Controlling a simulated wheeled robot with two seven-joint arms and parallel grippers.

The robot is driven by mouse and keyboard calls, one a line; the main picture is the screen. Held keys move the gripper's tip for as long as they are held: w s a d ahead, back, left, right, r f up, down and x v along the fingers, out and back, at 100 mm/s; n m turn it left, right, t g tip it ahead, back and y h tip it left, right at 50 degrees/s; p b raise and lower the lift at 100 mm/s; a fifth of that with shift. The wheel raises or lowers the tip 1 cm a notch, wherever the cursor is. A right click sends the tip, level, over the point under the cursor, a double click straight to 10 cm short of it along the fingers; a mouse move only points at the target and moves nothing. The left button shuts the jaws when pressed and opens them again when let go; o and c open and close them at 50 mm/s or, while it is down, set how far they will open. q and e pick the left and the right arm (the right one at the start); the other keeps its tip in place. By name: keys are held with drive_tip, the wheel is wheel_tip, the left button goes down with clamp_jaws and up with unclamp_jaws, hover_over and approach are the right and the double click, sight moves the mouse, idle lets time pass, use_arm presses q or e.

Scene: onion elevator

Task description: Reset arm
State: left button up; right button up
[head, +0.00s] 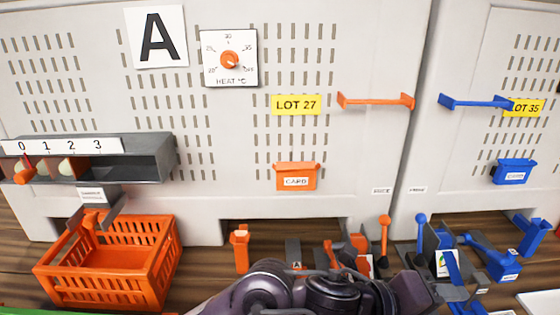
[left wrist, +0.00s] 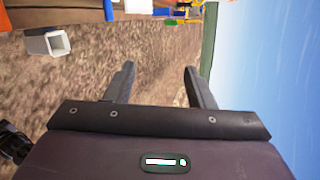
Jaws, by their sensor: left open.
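My left gripper (left wrist: 160,88) shows in the left wrist view with its two dark fingers apart and nothing between them. Bare brown ground and sky lie beyond it. In the head view, dark purple links of my own arm cross the bottom centre, in front of the low parts there. The fingertips of neither gripper can be made out in the head view.
A pale panel carries a heat dial (head: 229,60), an orange handle (head: 375,101) and a blue handle (head: 476,102). An orange crate (head: 150,285) stands at lower left below a grey numbered shelf (head: 150,158). Orange and blue levers crowd the lower right.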

use_arm(q)
drive_tip(key=w+a+f+n+t+y, duration=0.3)
drive_tip(key=w+a+n+t, duration=0.15)
drive_tip(key=a+n, duration=0.55)
drive_tip(key=w+a+f+n+t+y, duration=0.3)
drive_tip(key=w+a+n, duration=0.2)
drive_tip(key=a+n, duration=0.55)
drive_tip(key=s+a+f+n+g+y, duration=0.35)
drive_tip(key=s+a+f+n, duration=0.4)
drive_tip(key=a, duration=0.35)
drive_tip(key=s+a+f+n+g+y, duration=0.35)
drive_tip(key=s+a+f+n, duration=0.35)
drive_tip(key=a, duration=0.5)
wheel_tip(320, 180, down, 39)
drive_tip(key=s+m+b, duration=0.1)
drive_tip(key=s+b, duration=0.1)
drive_tip(key=b, duration=0.5)
drive_tip(key=s+a+f+g+b, duration=0.1)
drive_tip(key=s+a+f+b, duration=0.1)
drive_tip(key=s+f, duration=0.7)
drive_tip(key=s+a+f+g+y+b, duration=0.1)
drive_tip(key=s+f+b, duration=0.2)
drive_tip(key=s+f, duration=0.7)
wheel_tip(320, 180, down, 4)
drive_tip(key=shift+a+f+b, duration=0.15)
drive_tip(key=shift+a+b, duration=0.2)
drive_tip(key=shift+b, duration=0.05)
